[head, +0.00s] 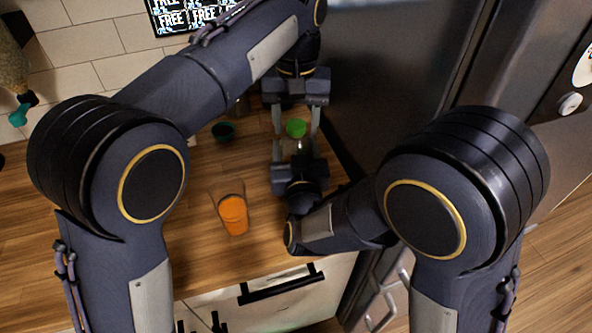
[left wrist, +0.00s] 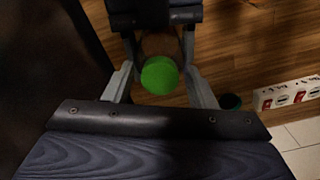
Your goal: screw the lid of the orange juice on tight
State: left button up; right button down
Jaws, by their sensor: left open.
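The orange juice's green lid (head: 296,128) sits between the fingers of my left gripper (head: 296,126), which comes down from above. In the left wrist view the round lid (left wrist: 159,75) lies between the two grey fingers (left wrist: 160,88), with a gap visible on each side. My left gripper is open. The bottle below the lid is mostly hidden; only a small pale part shows. My right gripper (head: 298,160) is low at the bottle, on the near side. Its fingertips are mostly hidden, so its grip cannot be seen clearly.
A glass with orange contents (head: 232,212) stands on the wooden counter (head: 190,250), left of my right gripper. A dark green cup (head: 223,131) stands farther back. The steel fridge (head: 395,70) bounds the counter on the right. A white box (left wrist: 290,93) shows in the left wrist view.

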pick_arm(q)
jog(key=c, duration=1)
jog(key=o, duration=1.2)
notch_tip(320, 180, up, 7)
jog(key=shift+r, duration=0.2)
pick_arm(e)
jog(key=shift+c, duration=1.5)
grip_release()
